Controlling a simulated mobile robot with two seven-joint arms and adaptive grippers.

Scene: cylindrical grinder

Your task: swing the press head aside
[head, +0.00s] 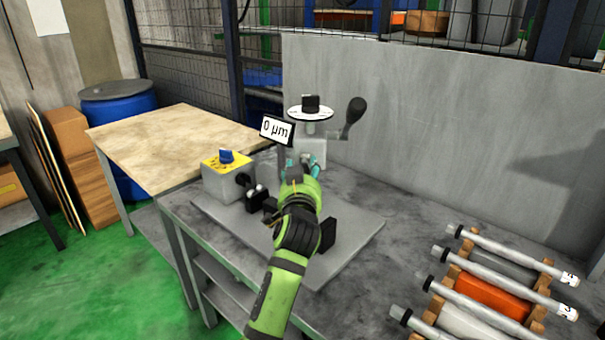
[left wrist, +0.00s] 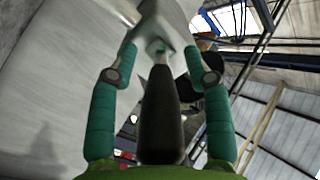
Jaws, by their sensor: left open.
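The press head is a light grey block (head: 314,148) on the bench, with a white dial disc (head: 310,113) and a black knob on top. A lever with a black end (head: 355,112) stands out to its right. My left gripper (head: 308,166) has reached it from the front; its teal fingers are open. In the left wrist view the fingers (left wrist: 160,56) stand either side of a dark tapered handle (left wrist: 160,115), which seems to run to the grey head (left wrist: 165,28). Contact with the fingers cannot be told. My right gripper is not in view.
A "0 µm" display (head: 276,130) stands left of the head. A grey box with yellow top (head: 226,178) and black fittings sit on the base plate (head: 352,226). A rack of metal rods (head: 490,290) is at the right. A grey panel (head: 430,130) stands behind.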

